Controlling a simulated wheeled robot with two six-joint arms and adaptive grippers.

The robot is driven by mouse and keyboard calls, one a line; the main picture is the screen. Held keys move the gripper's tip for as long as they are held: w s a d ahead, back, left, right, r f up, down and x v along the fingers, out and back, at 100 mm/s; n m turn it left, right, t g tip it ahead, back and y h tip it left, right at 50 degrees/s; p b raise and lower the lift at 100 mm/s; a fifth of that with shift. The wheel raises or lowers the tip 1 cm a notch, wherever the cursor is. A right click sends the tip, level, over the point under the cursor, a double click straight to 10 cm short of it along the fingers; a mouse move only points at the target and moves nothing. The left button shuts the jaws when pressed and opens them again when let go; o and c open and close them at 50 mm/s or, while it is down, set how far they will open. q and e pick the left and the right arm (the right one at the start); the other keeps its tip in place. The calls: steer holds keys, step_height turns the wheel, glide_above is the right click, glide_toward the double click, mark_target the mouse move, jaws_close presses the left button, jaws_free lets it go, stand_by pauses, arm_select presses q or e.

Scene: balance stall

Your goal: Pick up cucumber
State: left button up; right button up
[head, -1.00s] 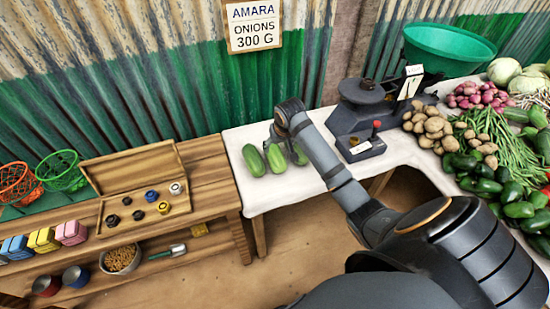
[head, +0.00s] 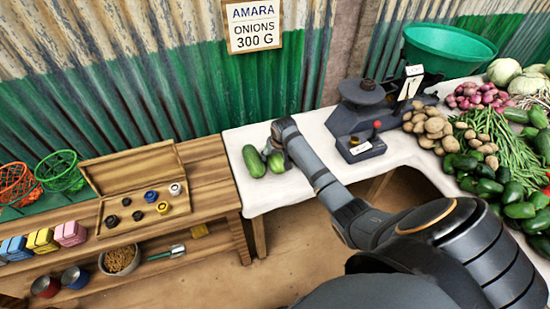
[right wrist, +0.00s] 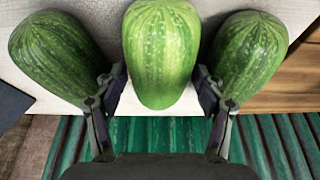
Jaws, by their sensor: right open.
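Three green cucumbers lie side by side on the white-covered table. In the head view, the left cucumber (head: 253,161) shows well and the middle cucumber (head: 277,164) shows in part; my right arm hides the third. In the right wrist view, the lighter middle cucumber (right wrist: 162,50) lies between the open fingers of my right gripper (right wrist: 160,90). The other cucumbers lie outside the fingers, one at left (right wrist: 55,58) and one at right (right wrist: 248,55). My right gripper also shows in the head view (head: 272,150), over the cucumbers. My left gripper is out of view.
A dark scale (head: 362,112) stands right of the cucumbers on the white cloth (head: 310,122). A wooden box of weights (head: 147,217) sits on the bench at left. Vegetables crowd the right side. A corrugated wall (head: 150,85) stands behind.

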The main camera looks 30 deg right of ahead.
steer(key=c, duration=1)
steer(key=shift+r, duration=0.2)
steer(key=r, duration=0.3)
steer(key=shift+s+d+r, duration=0.1)
steer(key=shift+s+r, duration=0.2)
steer(key=shift+r, duration=0.05)
steer(key=s+r, duration=0.4)
steer(key=r, duration=0.1)
steer(key=shift+s+d, duration=0.1)
steer(key=shift+d, duration=0.05)
steer(key=shift+s+d+r+p, duration=0.1)
steer(key=shift+s+r+p, duration=0.15)
steer(key=shift+s+r, duration=0.85)
steer(key=shift+s+a+r+p, duration=0.1)
steer(key=shift+s+r+p, duration=0.15)
steer(key=shift+s, duration=1.7)
steer(key=shift+s+d+r+p, duration=0.1)
steer(key=shift+s+r+p, duration=0.35)
steer(key=shift+s, duration=1.1)
